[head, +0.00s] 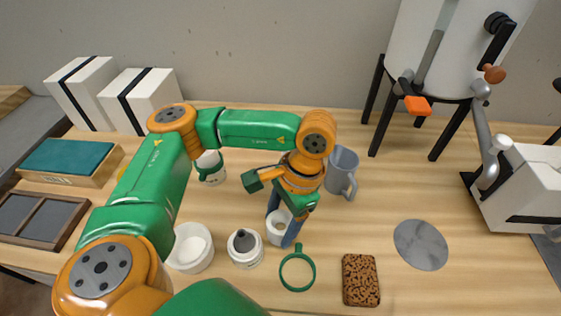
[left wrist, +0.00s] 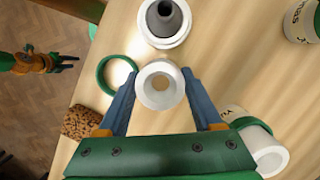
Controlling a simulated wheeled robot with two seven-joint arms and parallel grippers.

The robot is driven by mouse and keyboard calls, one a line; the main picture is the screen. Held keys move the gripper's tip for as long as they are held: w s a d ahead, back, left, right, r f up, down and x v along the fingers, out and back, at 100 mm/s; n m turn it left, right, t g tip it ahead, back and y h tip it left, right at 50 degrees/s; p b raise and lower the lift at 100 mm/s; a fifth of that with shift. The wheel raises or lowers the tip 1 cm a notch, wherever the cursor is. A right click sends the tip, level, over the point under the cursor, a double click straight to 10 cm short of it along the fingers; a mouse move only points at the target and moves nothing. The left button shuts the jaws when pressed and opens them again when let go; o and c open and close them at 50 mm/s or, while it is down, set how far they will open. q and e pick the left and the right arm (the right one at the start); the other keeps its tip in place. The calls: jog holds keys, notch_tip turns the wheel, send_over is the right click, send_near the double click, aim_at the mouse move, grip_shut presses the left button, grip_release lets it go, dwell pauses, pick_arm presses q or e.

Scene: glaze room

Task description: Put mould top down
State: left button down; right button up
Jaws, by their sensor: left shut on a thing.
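The mould top is a white round piece with a hole through it (head: 277,234). My left gripper (head: 284,228) is shut on it, with one blue finger on each side. In the left wrist view the mould top (left wrist: 158,88) sits between the fingertips. I cannot tell whether it touches the table. Just left of it in the head view stands a white round mould part with a dark grey cone (head: 242,246); it is apart from the held piece. My right gripper (left wrist: 67,62) shows small in the left wrist view, empty, its fingers apart over the floor.
A green ring (head: 312,268), a brown sponge (head: 360,280) and a grey disc (head: 420,245) lie to the right. A white bowl (head: 190,258) stands left. Bare table lies between mug and disc.

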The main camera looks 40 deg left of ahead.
pick_arm(q)
jog(key=f, duration=0.1)
jog(key=f+p, duration=0.1)
jog(key=f, duration=0.1)
jog(key=shift+w+a+f, duration=0.25)
jog(key=shift+w, duration=0.1)
jog(key=shift+f, duration=0.6)
jog(key=shift+c, duration=1.7)
grip_release()
